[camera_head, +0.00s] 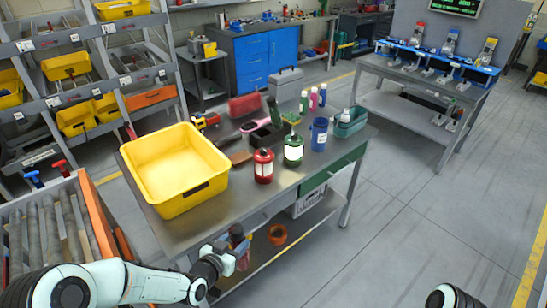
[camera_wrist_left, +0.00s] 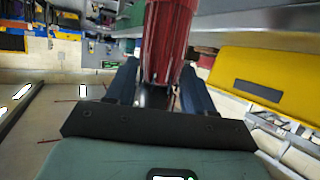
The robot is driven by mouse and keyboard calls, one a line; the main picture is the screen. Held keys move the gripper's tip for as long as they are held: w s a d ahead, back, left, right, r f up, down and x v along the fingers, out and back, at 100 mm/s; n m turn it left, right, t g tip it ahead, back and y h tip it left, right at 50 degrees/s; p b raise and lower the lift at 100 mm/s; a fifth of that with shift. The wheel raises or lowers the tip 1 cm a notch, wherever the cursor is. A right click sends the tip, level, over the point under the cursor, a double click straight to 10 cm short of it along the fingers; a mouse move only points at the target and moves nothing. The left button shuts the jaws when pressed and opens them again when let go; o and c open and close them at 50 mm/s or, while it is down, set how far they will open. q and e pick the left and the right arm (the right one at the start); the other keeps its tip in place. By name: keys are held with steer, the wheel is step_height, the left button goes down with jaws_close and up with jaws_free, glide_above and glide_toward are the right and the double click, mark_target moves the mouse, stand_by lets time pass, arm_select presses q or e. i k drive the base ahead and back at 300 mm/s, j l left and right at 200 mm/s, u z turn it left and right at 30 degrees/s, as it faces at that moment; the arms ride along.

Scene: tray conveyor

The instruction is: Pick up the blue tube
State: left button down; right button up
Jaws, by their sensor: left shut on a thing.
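My left gripper (camera_head: 236,248) is at the near edge of the steel workbench (camera_head: 222,212), below its top. In the left wrist view the gripper (camera_wrist_left: 158,95) is shut on a dark red, ribbed cylindrical thing (camera_wrist_left: 168,40), which points away from the palm. In the head view the held thing (camera_head: 236,231) is small and partly hidden. A blue cylindrical container (camera_head: 319,134) stands upright on the bench near its right side, apart from the gripper. I cannot tell if it is the blue tube. My right gripper is out of view.
A yellow bin (camera_head: 178,195) fills the bench's left end. A red lantern (camera_head: 263,168) and a green lantern (camera_head: 293,152) stand near the front edge. An orange ring-like item (camera_head: 277,234) lies on the lower shelf. Floor at right is clear.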

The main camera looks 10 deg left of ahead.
mark_target(320, 130)
steer(key=i+l+u, duration=0.1)
steer(key=u, duration=0.35)
steer(key=l+u, duration=0.3)
steer(key=u, duration=0.15)
steer(key=l+u, duration=0.45)
steer(key=l, duration=0.45)
steer(key=l+u, duration=0.1)
steer(key=l, duration=0.85)
steer(key=k+l+u, duration=0.1)
steer(key=l, duration=0.85)
